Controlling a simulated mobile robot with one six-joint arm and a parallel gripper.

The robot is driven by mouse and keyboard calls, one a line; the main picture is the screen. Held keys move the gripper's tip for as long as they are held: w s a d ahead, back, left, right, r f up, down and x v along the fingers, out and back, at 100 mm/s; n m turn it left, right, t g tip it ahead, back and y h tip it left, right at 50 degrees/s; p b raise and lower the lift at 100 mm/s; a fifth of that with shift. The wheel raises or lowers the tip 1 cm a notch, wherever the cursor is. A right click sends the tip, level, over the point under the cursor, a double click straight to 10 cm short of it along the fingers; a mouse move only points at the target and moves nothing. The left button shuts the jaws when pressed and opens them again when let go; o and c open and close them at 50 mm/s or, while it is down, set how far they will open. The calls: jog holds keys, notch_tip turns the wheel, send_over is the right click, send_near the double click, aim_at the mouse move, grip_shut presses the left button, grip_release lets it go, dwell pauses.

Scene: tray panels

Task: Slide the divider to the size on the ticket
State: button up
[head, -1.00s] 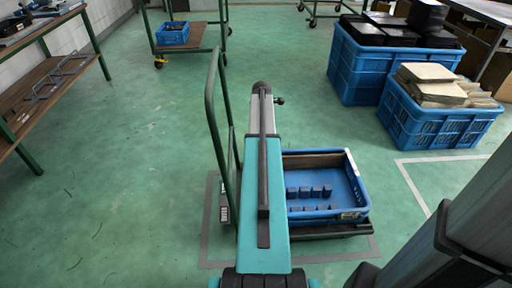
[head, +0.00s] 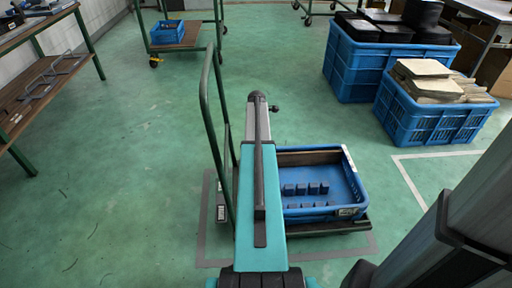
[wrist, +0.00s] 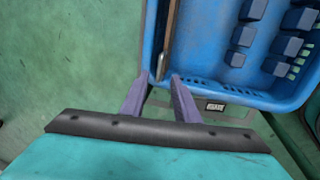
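A blue tray (head: 352,180) stands on a low trolley, partly hidden by my arm in the head view. A thin brown divider (head: 308,157) lies along its far side. In the wrist view the divider (wrist: 169,35) runs close to the left wall of the tray (wrist: 150,35). My gripper (wrist: 159,77) has two purple fingers spread apart, with the divider's near end between their tips in the picture. I cannot tell whether they touch it.
Several blue blocks (head: 306,188) stand in the tray, clear of the divider. The trolley's green handle (head: 208,120) rises at left. Blue crates (head: 366,70) with black items and beige pieces (head: 430,78) stand at back right. The green floor (head: 120,170) at left is clear.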

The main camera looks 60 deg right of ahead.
notch_tip(320, 180, down, 7)
jog(key=d+b, duration=0.1)
jog(key=shift+w, duration=0.4)
grip_shut()
